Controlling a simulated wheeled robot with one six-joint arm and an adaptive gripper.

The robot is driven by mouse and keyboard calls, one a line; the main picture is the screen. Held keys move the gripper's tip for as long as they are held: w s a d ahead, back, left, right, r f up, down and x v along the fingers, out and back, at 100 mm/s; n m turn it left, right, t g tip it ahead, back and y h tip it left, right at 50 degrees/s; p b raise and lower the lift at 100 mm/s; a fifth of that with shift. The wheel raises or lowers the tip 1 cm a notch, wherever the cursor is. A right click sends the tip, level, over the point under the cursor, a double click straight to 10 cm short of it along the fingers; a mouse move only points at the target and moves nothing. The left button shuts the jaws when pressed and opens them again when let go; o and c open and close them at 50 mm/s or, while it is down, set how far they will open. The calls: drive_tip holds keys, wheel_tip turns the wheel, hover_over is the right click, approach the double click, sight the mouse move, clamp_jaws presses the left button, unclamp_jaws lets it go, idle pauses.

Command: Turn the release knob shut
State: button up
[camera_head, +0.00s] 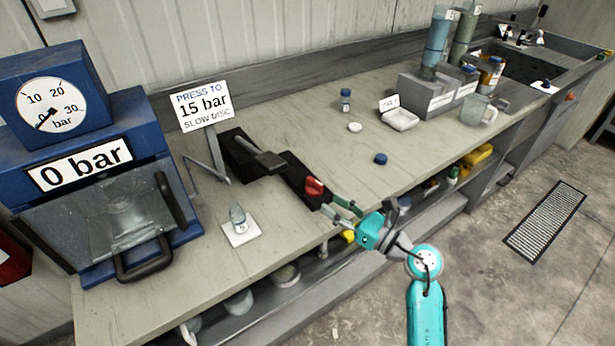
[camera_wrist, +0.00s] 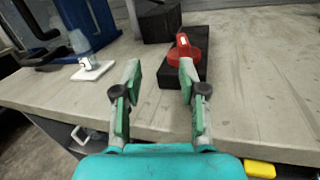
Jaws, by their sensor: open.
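The release knob (camera_head: 314,187) is red and sits on the front end of a black block (camera_head: 290,172) on the bench. In the wrist view the knob (camera_wrist: 183,50) has a white mark on top and lies just beyond the right fingertip, which overlaps its near edge. My gripper (camera_head: 340,207) is open and empty, at the bench's front edge beside the knob. In the wrist view my gripper (camera_wrist: 160,72) has its two green-padded fingers wide apart, with the knob to the right of the gap's middle. I cannot tell whether the right finger touches it.
A blue press (camera_head: 110,190) with a gauge and a "0 bar" display stands at the left. A "15 bar" sign (camera_head: 203,105) stands behind the black block. A small white plate with a sample (camera_head: 240,230) lies in front. The bench right of the block is mostly clear.

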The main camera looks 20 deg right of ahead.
sight(323, 186)
drive_tip(key=shift+w+d+r+n+g+h, duration=0.2)
drive_tip(key=shift+w+d+n, duration=0.1)
drive_tip(key=shift+w+d, duration=0.3)
drive_tip(key=shift+w+d+r+n+g+h, duration=0.1)
drive_tip(key=shift+w+d+n+h, duration=0.2)
drive_tip(key=shift+w, duration=0.35)
drive_tip(key=x, duration=1)
drive_tip(key=shift+w+a+r, duration=0.1)
drive_tip(key=shift+w+a, duration=0.05)
drive_tip(key=shift+w, duration=0.1)
clamp_jaws()
